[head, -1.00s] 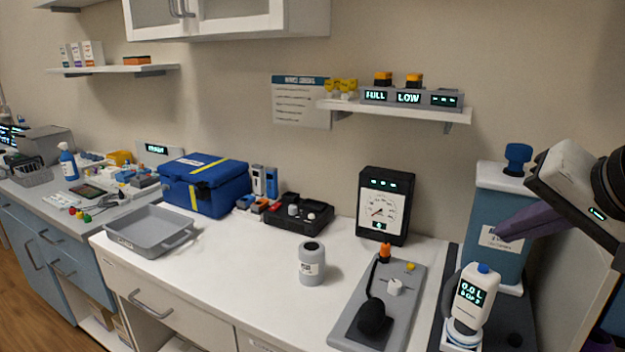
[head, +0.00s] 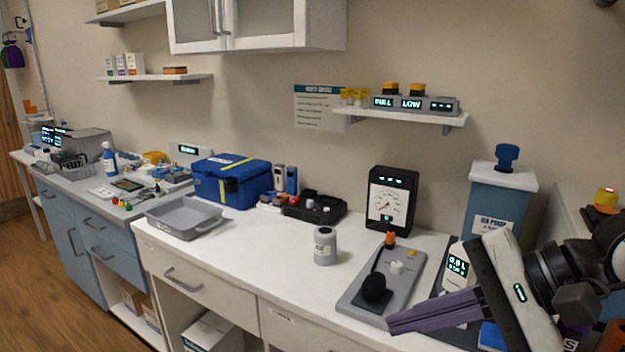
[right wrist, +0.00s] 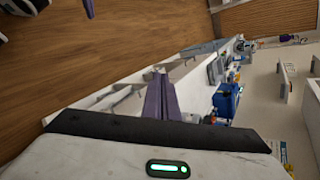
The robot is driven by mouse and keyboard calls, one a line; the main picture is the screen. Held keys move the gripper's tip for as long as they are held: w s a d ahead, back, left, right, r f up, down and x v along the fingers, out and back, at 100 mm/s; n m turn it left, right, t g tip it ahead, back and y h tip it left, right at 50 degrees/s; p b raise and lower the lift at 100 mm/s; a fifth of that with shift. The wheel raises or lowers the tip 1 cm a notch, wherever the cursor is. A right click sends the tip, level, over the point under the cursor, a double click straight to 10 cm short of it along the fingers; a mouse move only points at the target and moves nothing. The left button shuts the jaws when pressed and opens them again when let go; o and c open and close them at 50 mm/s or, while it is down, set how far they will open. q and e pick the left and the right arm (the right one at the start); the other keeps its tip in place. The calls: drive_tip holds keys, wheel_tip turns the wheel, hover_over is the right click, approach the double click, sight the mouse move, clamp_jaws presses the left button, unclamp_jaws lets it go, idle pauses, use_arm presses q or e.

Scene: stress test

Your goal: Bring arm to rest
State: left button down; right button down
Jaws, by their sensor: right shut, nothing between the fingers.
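My right gripper (head: 392,322) reaches in from the right in the head view, low at the counter's front right. Its purple fingers are together with nothing between them. They overlap the grey board's front corner in the picture; I cannot tell the exact gap. In the right wrist view the shut fingers (right wrist: 160,78) point along the counter, with wooden floor to their left. A purple finger-like piece (right wrist: 88,8) at that view's top edge looks like part of my left gripper, mostly cut off. The head view does not show my left gripper.
A grey board (head: 362,300) with a black knob, a grey jar (head: 325,246), a gauge box (head: 391,203) and a blue pump unit (head: 497,205) stand on the white counter (head: 270,262). A white bottle (head: 457,262) is partly behind my gripper. Open floor lies at left.

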drive_tip(key=s+a+r+m+y, duration=0.2)
drive_tip(key=a+m+y, duration=0.65)
drive_tip(key=m, duration=0.25)
drive_tip(key=w+d+f+m+t+h, duration=0.35)
drive_tip(key=f+m+t, duration=0.35)
drive_tip(key=m, duration=0.8)
drive_tip(key=w+d+f+m+t+h, duration=0.3)
drive_tip(key=d+f+m+t+h, duration=0.3)
drive_tip(key=m, duration=0.9)
drive_tip(key=s+d+f+m+g+h, duration=0.25)
drive_tip(key=f+m, duration=0.35)
drive_tip(key=f, duration=0.3)
drive_tip(key=s+d+f+m+g+h, duration=0.1)
drive_tip(key=s+f+m+h, duration=0.3)
drive_tip(key=f, duration=0.6)
use_arm(q)
drive_tip(key=shift+s+a+f, duration=0.25)
drive_tip(key=shift+f, duration=0.2)
drive_tip(key=shift+s+a+f, duration=0.2)
drive_tip(key=shift+s+f, duration=0.05)
drive_tip(key=shift+f, duration=0.2)
use_arm(e)
drive_tip(key=s+f+m+g, duration=0.5)
drive_tip(key=s+f+m, duration=0.3)
drive_tip(key=s+f, duration=0.5)
drive_tip(key=shift+f, duration=0.45)
